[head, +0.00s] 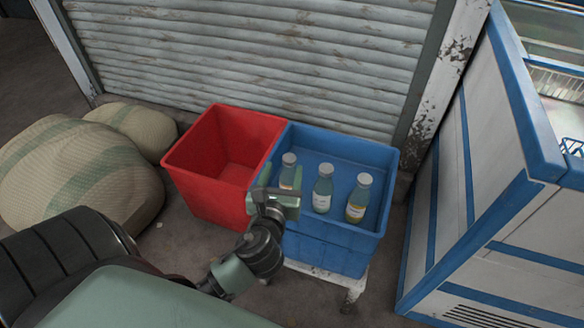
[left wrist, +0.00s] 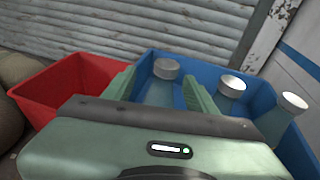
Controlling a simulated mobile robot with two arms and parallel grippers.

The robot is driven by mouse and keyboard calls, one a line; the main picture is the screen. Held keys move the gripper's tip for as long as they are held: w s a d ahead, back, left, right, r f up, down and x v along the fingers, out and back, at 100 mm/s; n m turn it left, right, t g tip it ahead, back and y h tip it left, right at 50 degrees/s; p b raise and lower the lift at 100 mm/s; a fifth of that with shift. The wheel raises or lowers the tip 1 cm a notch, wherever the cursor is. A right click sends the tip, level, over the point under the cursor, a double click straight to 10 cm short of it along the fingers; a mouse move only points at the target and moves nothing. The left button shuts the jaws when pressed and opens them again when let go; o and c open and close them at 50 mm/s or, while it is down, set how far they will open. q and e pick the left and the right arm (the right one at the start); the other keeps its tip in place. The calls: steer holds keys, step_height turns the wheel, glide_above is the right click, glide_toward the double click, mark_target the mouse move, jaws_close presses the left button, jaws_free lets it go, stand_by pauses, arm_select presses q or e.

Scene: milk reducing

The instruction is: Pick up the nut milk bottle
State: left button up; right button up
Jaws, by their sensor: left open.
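Three milk bottles with pale caps stand upright in a row in the blue crate (head: 375,151): a left bottle (head: 288,175), a middle bottle (head: 323,190) and a right bottle (head: 357,200). Their labels are too small to read, so I cannot tell which is nut milk. My left gripper (head: 277,200) is at the crate's front left, hiding the left bottle's lower part. In the left wrist view my left gripper (left wrist: 160,92) is open, with the left bottle (left wrist: 160,90) showing between its fingers, not gripped. My right gripper is not in view.
An empty red crate (head: 205,190) stands against the blue crate's left side. Stuffed sacks (head: 75,170) lie at the left. A metal shutter (head: 250,50) is behind, and a white and blue panelled structure (head: 490,200) stands at the right.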

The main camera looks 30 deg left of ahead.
mark_target(291, 156)
arm_select(q)
steer(key=shift+w+a, duration=0.2)
steer(key=shift+w, duration=0.15)
steer(key=x, duration=0.2)
steer(key=b+x, duration=0.1)
steer(key=x, duration=0.1)
steer(key=d+x, duration=0.1)
steer(key=x, duration=0.1)
steer(key=shift+w+f+b, duration=0.2)
steer(key=shift+f+b, duration=0.1)
steer(key=shift+b, duration=0.05)
steer(key=shift+w+a, duration=0.3)
steer(key=shift+w, duration=0.15)
jaws_close()
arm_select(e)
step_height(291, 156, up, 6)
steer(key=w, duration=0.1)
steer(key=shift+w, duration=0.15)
